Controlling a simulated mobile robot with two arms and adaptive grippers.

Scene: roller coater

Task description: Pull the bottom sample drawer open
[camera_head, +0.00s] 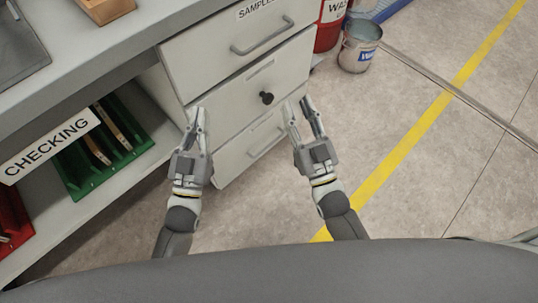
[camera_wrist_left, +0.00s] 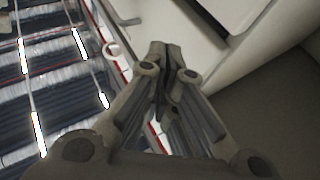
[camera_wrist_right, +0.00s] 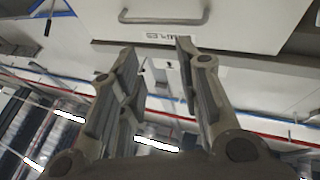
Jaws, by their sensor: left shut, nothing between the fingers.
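The bottom drawer looks closed. My left gripper (camera_head: 196,115) is shut and empty in front of the unit's left edge; its fingertips meet in the left wrist view (camera_wrist_left: 165,55).
A shelf with a green tray (camera_head: 85,180), a red tray (camera_head: 12,225) and a checking sign (camera_head: 48,147) is at left under the worktop (camera_head: 75,70). A metal bucket (camera_head: 358,50) and a red bin (camera_head: 328,35) stand behind right. The floor at right is clear.

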